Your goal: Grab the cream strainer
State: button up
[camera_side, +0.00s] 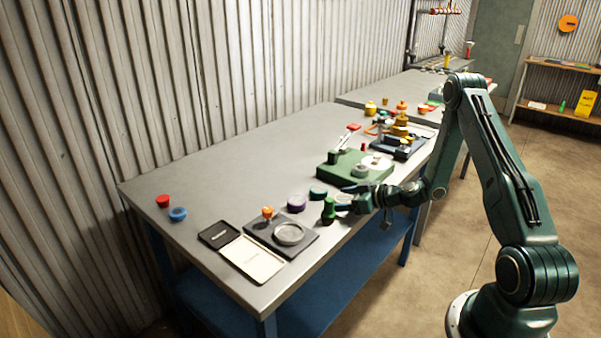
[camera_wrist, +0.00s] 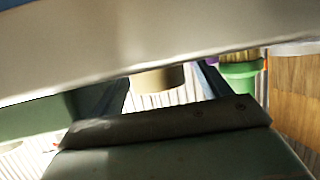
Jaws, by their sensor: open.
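A small cream piece, which I take for the cream strainer (camera_side: 343,199), is near the table's front edge in the side view. My gripper (camera_side: 341,198) comes in from the right, low over the table. Its dark fingers are apart, one on each side of the cream piece. In the wrist view, a cream cylinder (camera_wrist: 158,78) shows between the open fingers of my gripper (camera_wrist: 165,80). Its upper part is hidden by a large pale surface close to the camera. I cannot tell whether the fingers touch it.
A green upright piece (camera_side: 328,210) stands just left of my fingers. Purple (camera_side: 297,203) and teal (camera_side: 318,191) round pieces are close by. A green block (camera_side: 330,177) lies behind the gripper. A dark tray (camera_side: 263,229) holds a grey ring.

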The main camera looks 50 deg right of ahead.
aim_at(343, 198)
dwell(0.3)
jog(key=c, duration=1.1)
jog(key=shift+r, duration=0.15)
notch_tip(343, 198, up, 20)
dwell(0.4)
dwell(0.5)
